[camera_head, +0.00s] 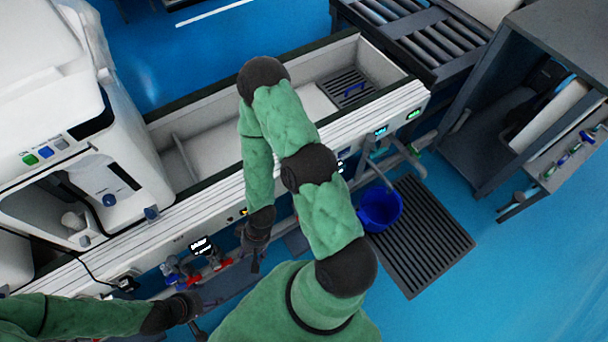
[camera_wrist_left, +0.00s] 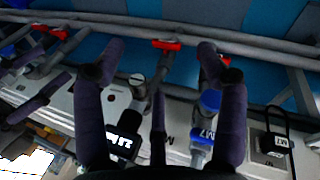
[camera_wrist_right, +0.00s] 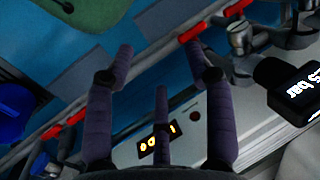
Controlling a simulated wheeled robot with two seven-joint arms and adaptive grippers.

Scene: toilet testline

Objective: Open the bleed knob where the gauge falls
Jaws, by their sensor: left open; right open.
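A dark gauge (camera_head: 200,246) with a lit display sits on the white panel front in the head view. A gauge (camera_wrist_left: 125,143) shows at the lower middle of the left wrist view, its digits hard to read. A grey knob (camera_wrist_left: 137,80) and a blue knob (camera_wrist_left: 208,102) lie along the pipes; which is the bleed knob I cannot tell. My left gripper (camera_head: 204,303) is open and empty before the pipes. My right gripper (camera_head: 254,258) is open and empty, close to the pipe row.
Red valve handles (camera_wrist_left: 166,44) line the pipe; another red handle (camera_wrist_right: 193,32) is near my right fingers. An orange display (camera_wrist_right: 157,144) is on the panel. A blue bucket (camera_head: 380,208) stands on a dark grate (camera_head: 425,245). Open blue floor lies at right.

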